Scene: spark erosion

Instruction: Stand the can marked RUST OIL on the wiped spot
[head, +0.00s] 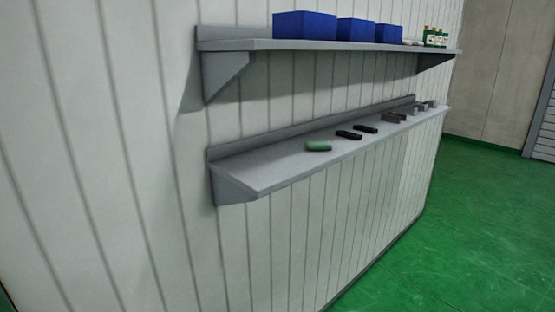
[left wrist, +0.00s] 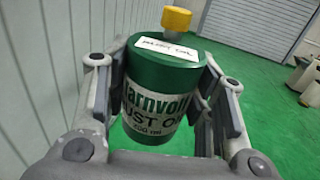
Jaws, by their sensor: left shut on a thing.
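The green can (left wrist: 155,112) with a yellow cap is upright and slightly tilted in the left wrist view. In the head view no gripper and no held can show. The lower grey shelf (head: 255,176) runs along the wall there. I cannot make out a wiped spot on it. My right gripper is in neither view.
On the lower shelf lie a green block-like thing (head: 318,146), two black things (head: 349,134) and several grey pieces (head: 392,117). The shelf's near left end is bare. The upper shelf (head: 235,44) holds blue bins (head: 305,25) and small bottles (head: 434,37). Green floor (head: 450,230) is clear.

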